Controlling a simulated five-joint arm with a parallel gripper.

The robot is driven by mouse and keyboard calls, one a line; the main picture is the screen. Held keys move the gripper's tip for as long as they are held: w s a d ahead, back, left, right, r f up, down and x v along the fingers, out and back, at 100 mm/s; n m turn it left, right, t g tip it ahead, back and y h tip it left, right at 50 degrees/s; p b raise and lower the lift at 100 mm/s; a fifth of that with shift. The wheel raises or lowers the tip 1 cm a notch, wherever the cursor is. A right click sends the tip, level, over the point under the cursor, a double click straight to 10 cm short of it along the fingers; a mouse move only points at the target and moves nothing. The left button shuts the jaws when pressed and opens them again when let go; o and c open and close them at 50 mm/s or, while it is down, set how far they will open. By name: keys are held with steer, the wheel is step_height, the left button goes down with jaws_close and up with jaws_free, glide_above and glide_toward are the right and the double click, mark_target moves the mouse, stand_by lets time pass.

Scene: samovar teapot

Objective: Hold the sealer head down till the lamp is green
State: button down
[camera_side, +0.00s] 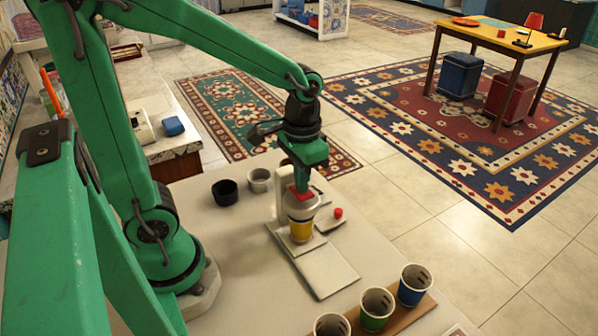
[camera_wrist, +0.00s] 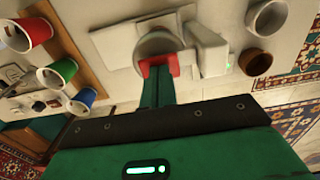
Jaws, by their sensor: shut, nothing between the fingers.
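The white sealer (camera_side: 283,197) stands on the table, with its round head (camera_side: 301,207) directly over a yellow cup (camera_side: 301,231). My gripper (camera_side: 302,195) is shut and empty, pointing down with its red fingertips at the top of the head. They appear to touch it. In the wrist view, my gripper (camera_wrist: 158,66) overlaps the round head (camera_wrist: 155,44), beside the sealer's white housing (camera_wrist: 208,50). A tiny green glow, possibly the lamp (camera_wrist: 229,66), shows at the housing's edge. The cup is hidden there.
A red ball-like piece (camera_side: 338,212) lies right of the sealer. Blue (camera_side: 413,286), green (camera_side: 376,310) and red (camera_side: 332,326) cups stand in a brown rack at the front right. The table's left front is clear.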

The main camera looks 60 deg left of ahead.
steer(key=shift+r, duration=2.15)
steer(key=shift+r, duration=0.1)
steer(key=shift+s+a+r+t, duration=0.15)
steer(key=shift+s+r+t, duration=0.35)
steer(key=shift+s+r, duration=0.1)
steer(key=s+a+r+t, duration=0.1)
steer(key=s+r+t, duration=0.2)
steer(key=s+t, duration=0.1)
steer(key=shift+s+r+t, duration=0.3)
steer(key=shift+s+r, duration=0.05)
steer(key=shift+s, duration=0.1)
steer(key=c, duration=2.2)
jaws_free()
